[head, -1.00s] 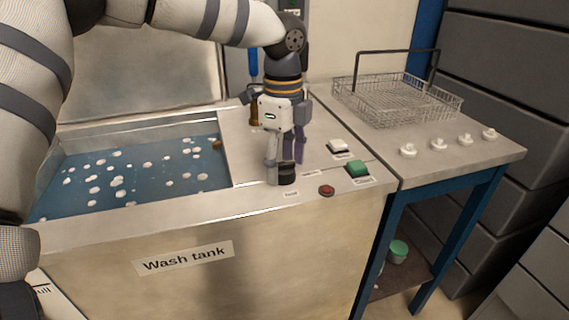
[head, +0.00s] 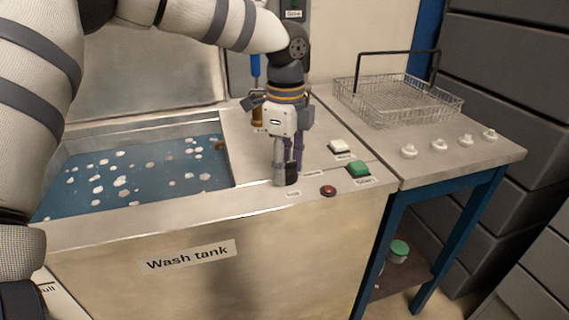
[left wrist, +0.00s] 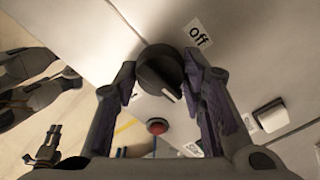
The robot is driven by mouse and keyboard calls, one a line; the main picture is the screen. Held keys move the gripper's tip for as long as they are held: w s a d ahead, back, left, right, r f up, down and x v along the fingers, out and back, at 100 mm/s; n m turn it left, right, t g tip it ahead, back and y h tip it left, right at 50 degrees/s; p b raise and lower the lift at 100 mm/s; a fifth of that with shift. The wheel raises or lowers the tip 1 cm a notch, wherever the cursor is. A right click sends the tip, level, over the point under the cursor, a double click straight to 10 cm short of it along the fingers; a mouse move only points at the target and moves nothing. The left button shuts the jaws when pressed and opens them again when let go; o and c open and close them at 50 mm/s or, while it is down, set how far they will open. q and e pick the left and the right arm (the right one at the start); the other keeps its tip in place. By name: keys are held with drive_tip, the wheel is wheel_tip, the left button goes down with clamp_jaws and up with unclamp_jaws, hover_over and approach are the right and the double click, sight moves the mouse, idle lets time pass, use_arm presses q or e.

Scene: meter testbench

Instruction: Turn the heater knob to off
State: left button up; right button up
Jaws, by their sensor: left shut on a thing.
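The heater knob (head: 292,175) is a small black round knob on the front ledge of the wash tank (head: 330,225). My left gripper (head: 288,172) points down over it and is shut on it, a finger on each side. In the left wrist view the black knob (left wrist: 158,68) sits between the fingertips of my left gripper (left wrist: 160,75). Its white pointer mark faces the lower right. The "Off" label (left wrist: 198,33) lies to the upper right, so the mark points away from it. The fingers partly hide the knob in the head view.
A red button (head: 328,190) is close right of the knob, with a green button (head: 359,168) and a white switch (head: 340,146) beyond. The open bath (head: 130,180) is at left. A wire basket (head: 405,98) stands on the side table at right.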

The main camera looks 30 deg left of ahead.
use_arm(q)
drive_tip(key=shift+r+n+p, duration=0.2)
drive_tip(key=shift+n+p, duration=0.15)
drive_tip(key=shift+n, duration=0.85)
drive_tip(key=shift+f+n, duration=0.15)
drive_tip(key=shift+n, duration=0.75)
drive_tip(key=n, duration=0.6)
drive_tip(key=shift+f, duration=0.1)
drive_tip(key=n, duration=0.6)
drive_tip(key=shift+n, duration=0.4)
use_arm(e)
drive_tip(key=shift+w+r+t, duration=0.4)
drive_tip(key=shift+w+r, duration=0.3)
drive_tip(key=shift+w, duration=0.1)
use_arm(q)
drive_tip(key=o, duration=1.2)
drive_tip(key=shift+c, duration=0.2)
